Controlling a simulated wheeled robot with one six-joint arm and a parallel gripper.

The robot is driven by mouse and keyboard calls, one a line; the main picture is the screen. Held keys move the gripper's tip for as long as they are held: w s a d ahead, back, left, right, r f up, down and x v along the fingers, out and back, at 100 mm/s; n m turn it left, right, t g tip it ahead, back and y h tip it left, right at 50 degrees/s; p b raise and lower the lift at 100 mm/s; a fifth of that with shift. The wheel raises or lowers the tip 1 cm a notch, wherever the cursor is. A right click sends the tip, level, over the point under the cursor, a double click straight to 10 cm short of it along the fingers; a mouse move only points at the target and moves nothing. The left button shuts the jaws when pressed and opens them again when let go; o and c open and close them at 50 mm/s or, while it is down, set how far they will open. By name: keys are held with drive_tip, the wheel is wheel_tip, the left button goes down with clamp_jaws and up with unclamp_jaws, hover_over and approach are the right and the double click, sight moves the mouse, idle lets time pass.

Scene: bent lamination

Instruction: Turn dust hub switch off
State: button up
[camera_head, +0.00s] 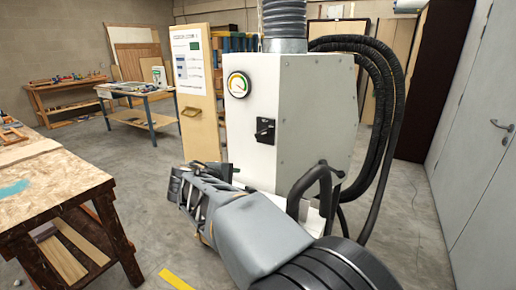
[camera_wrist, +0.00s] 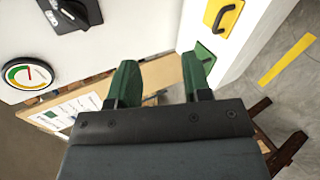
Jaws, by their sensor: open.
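The dust hub (camera_head: 305,95) is a white cabinet with a round gauge (camera_head: 238,85) on its front. Its switch (camera_head: 264,131) is a black rotary knob on a dark plate, below and right of the gauge. In the wrist view the switch (camera_wrist: 70,14) is at the top left, partly cut off by the frame edge, and the gauge (camera_wrist: 28,75) is below it. My gripper (camera_head: 178,182) is in front of the hub, lower and left of the switch, apart from it. In the wrist view its green fingers (camera_wrist: 161,75) are spread with nothing between them.
A wooden workbench (camera_head: 40,180) stands at the left. A wooden panel with a notice (camera_head: 188,70) is beside the hub. Black hoses (camera_head: 385,110) curve down its right side. A yellow plate with a black handle (camera_wrist: 222,18) shows in the wrist view. Grey floor is open behind.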

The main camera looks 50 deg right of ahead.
sight(260, 135)
drive_tip(key=w+d+r+n+h, duration=0.1)
drive_tip(key=w+d+r+h, duration=0.1)
drive_tip(key=d, duration=0.4)
drive_tip(key=w+d+r+n+h, duration=0.1)
drive_tip(key=w+d, duration=0.2)
drive_tip(key=d, duration=0.4)
drive_tip(key=w+d+r+n+t+h+b, duration=0.1)
drive_tip(key=w+d+r+h, duration=0.1)
drive_tip(key=d, duration=0.4)
drive_tip(key=shift+w+d+r+h, duration=0.3)
drive_tip(key=shift+w+r, duration=0.05)
drive_tip(key=shift+w, duration=0.05)
drive_tip(key=shift+c, duration=0.2)
clamp_jaws()
